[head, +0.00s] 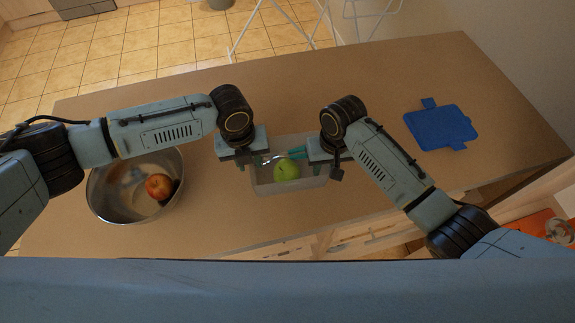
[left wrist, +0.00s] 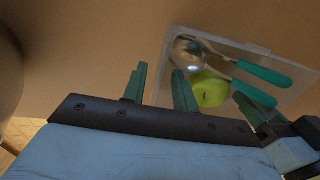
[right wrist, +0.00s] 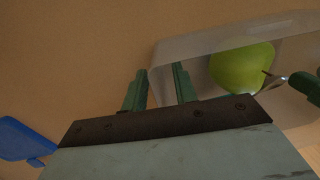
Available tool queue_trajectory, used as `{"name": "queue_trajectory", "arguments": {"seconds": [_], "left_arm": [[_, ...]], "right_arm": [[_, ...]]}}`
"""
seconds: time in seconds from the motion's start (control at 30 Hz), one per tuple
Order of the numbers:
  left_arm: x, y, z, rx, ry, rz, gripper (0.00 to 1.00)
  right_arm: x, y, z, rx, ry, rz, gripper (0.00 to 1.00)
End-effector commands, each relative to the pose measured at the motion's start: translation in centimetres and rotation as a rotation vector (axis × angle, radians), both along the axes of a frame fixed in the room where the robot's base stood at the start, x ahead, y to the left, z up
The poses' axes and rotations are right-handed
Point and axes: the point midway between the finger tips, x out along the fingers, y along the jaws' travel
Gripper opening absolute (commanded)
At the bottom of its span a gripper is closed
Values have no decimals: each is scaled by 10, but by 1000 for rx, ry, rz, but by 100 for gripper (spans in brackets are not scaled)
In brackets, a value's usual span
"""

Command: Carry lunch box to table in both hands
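The lunch box (head: 262,186) is a clear, open container on the counter, between my two grippers. It holds a green apple (head: 286,170) and cutlery with green handles (left wrist: 264,74). My left gripper (head: 249,162) is open at the box's left side. In the left wrist view its fingers are apart, one over the box's edge. My right gripper (head: 325,168) is open at the box's right side. In the right wrist view the near box wall (right wrist: 155,68) lies between its spread fingers. Contact with the walls cannot be told.
The box sits on a brown counter (head: 380,80). A metal bowl (head: 110,190) with a red apple (head: 159,187) stands at the left. A blue lid-like piece (head: 440,127) lies at the right. The counter behind the box is clear. A white rack frame stands beyond it.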

Motion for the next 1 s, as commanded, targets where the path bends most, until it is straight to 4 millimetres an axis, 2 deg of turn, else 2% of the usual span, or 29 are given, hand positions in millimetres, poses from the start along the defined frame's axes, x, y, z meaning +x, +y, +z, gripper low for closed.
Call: {"name": "queue_trajectory", "arguments": {"seconds": [0.13,0.33,0.77,1.0], "left_arm": [[0,0,0,0,0,0,27],[0,0,0,0,0,0,1],[1,0,2,-1,-1,1,0],[1,0,12,-1,-1,1,0]], "right_arm": [[0,0,0,0,0,0,27],[0,0,0,1,1,0,1],[0,0,1,1,0,0,0],[0,0,12,1,0,0,0]]}}
